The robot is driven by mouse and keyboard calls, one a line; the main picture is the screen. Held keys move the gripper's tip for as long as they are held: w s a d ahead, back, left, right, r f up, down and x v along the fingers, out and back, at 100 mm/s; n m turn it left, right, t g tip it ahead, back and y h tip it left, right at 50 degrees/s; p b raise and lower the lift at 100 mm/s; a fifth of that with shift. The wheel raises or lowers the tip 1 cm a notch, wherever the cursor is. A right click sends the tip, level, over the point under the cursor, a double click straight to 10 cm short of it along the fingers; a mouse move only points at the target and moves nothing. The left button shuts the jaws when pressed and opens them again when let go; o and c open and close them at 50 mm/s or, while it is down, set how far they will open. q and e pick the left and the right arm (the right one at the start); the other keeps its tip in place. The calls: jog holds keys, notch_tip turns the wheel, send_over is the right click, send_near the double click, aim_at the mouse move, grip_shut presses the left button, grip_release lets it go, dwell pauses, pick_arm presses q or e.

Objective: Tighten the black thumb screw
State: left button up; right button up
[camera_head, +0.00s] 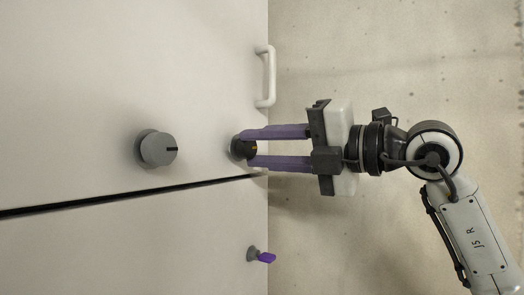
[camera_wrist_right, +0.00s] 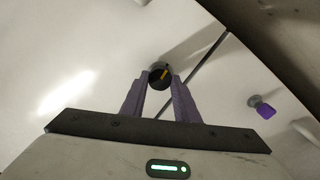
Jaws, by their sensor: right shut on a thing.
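The black thumb screw (camera_head: 238,149) sits on the pale panel near its right edge in the head view. A yellow mark shows on its face. My right gripper (camera_head: 247,149) reaches in from the right, with its two purple fingers on either side of the screw. In the right wrist view the black thumb screw (camera_wrist_right: 159,73) is between the fingertips of my right gripper (camera_wrist_right: 159,82), which is shut on it. The yellow mark is tilted there. My left gripper is in neither view.
A grey knob (camera_head: 158,149) with a dark mark stands on the panel to the left. A purple key-like piece (camera_head: 265,257) is below, also in the wrist view (camera_wrist_right: 264,109). A white handle (camera_head: 269,76) is above. A dark seam (camera_head: 100,202) crosses the panel.

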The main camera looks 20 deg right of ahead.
dwell(0.6)
jog(key=o, duration=1)
jog(key=shift+o, duration=0.2)
jog(key=shift+s+d, duration=0.2)
jog(key=shift+d, duration=0.05)
pick_arm(q)
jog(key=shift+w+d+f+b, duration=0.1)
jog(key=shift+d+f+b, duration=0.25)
jog(key=shift+b, duration=0.3)
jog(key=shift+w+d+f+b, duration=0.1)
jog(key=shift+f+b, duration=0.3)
jog(key=shift+b, duration=0.25)
pick_arm(e)
jog(key=v, duration=0.9)
jog(key=shift+s+d, duration=0.2)
jog(key=shift+s, duration=0.1)
